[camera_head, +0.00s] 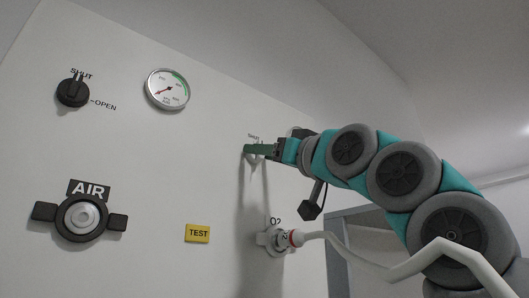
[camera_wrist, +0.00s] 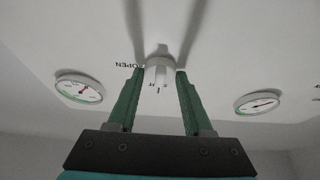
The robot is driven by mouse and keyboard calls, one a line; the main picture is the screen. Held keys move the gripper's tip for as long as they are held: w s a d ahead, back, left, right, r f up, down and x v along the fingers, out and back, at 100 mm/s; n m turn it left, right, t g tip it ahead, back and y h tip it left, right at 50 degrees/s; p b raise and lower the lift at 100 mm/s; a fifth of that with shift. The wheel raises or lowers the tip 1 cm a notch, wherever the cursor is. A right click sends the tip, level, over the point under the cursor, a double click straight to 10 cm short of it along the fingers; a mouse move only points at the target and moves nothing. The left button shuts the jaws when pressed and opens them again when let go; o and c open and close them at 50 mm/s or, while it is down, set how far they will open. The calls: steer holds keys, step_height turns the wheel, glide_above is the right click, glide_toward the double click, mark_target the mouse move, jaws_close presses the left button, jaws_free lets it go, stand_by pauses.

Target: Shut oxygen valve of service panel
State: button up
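The service panel (camera_head: 150,185) is a white wall. On it, in the wrist view, a pale round valve knob (camera_wrist: 160,72) sits with "OPEN" printed upside down at its left and partly hidden lettering below.
An O2 outlet (camera_head: 270,239) with a white hose (camera_head: 345,252) sits below my gripper. A black air valve (camera_head: 73,92), a gauge (camera_head: 168,89), an AIR outlet (camera_head: 82,217) and a yellow TEST label (camera_head: 197,233) are to the left. Gauges flank the knob in the wrist view.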

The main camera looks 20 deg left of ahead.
steer(key=o, duration=0.4)
steer(key=shift+o, duration=0.2)
steer(key=b+v, duration=0.3)
steer(key=v, duration=0.5)
steer(key=shift+a, duration=0.1)
stand_by(0.4)
